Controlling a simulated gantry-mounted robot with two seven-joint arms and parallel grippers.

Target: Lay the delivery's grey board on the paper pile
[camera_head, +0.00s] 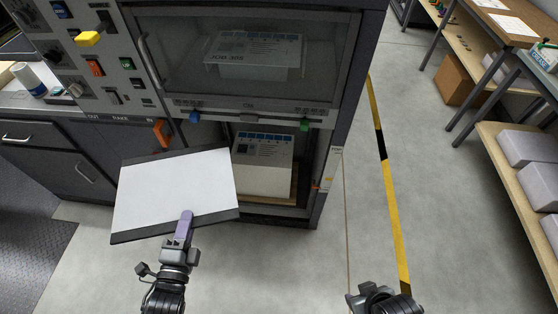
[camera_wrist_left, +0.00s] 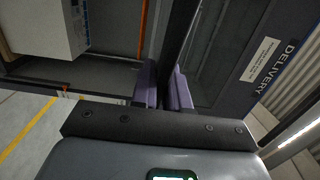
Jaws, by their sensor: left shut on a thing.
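A flat board (camera_head: 172,188) with a pale face and dark bands along its far and near edges is in my left gripper (camera_head: 186,218). The purple fingers are shut on its near edge and hold it out in front of the machine. In the left wrist view the fingers (camera_wrist_left: 163,88) close on the board (camera_wrist_left: 181,30), seen nearly edge-on. The white paper pile (camera_head: 262,178) stands in the machine's lower bay, right of the board and apart from it. My right gripper (camera_head: 374,292) is at the bottom edge, partly cut off; its jaws are unclear.
The pile sits on a wooden base (camera_head: 297,185) inside the bay, below a glass window (camera_head: 245,60) showing a similar pale block. The bay's right post (camera_head: 326,180) stands close to the pile. A DELIVERY label (camera_wrist_left: 275,66) shows in the wrist view.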

